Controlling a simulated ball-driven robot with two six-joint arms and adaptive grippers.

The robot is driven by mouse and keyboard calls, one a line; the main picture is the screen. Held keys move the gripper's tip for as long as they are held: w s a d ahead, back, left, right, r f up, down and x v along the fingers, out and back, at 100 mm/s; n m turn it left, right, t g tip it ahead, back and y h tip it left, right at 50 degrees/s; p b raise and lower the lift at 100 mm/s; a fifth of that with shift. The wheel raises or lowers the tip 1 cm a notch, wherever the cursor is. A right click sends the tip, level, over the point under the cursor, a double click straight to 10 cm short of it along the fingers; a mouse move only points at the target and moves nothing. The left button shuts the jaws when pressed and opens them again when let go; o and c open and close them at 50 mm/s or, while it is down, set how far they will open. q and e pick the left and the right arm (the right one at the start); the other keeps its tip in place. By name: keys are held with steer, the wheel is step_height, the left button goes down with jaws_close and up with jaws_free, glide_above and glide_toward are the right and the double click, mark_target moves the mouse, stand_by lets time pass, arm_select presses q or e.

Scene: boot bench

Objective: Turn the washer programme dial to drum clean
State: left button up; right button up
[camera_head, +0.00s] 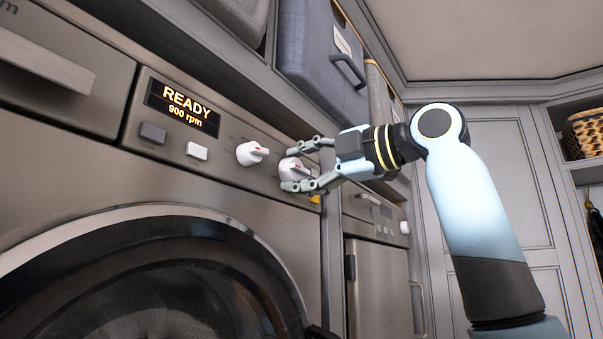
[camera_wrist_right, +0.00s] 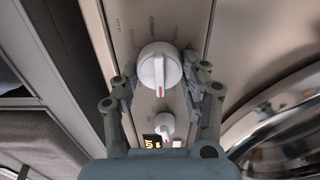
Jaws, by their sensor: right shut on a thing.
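The washer programme dial (camera_head: 291,169) is a white knob with a red pointer mark, the right one of two knobs on the washer's panel. In the right wrist view the same dial (camera_wrist_right: 157,66) is close, with small wording printed around it; its red mark points toward the bottom of that picture. My right gripper (camera_head: 296,166) has one finger above the dial and one below, shut on it. In the wrist view the gripper's fingers (camera_wrist_right: 163,84) flank the dial. The lower finger hides part of the dial in the head view. My left gripper is in neither view.
A second white knob (camera_head: 252,153) sits just left of the dial. Two buttons and a display (camera_head: 183,106) reading "READY 900 rpm" are further left. The round washer door (camera_head: 150,225) is below. Grey fabric boxes (camera_head: 322,60) stand on the shelf above.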

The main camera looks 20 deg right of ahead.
steer(key=n, duration=0.3)
steer(key=n+b, duration=0.1)
steer(key=n, duration=0.1)
steer(key=shift+f+n, duration=0.2)
steer(key=shift+n, duration=0.2)
steer(key=shift+b, duration=0.3)
steer(key=o, duration=1.1)
steer(key=shift+s+d, duration=0.1)
steer(key=shift+v, duration=5.9)
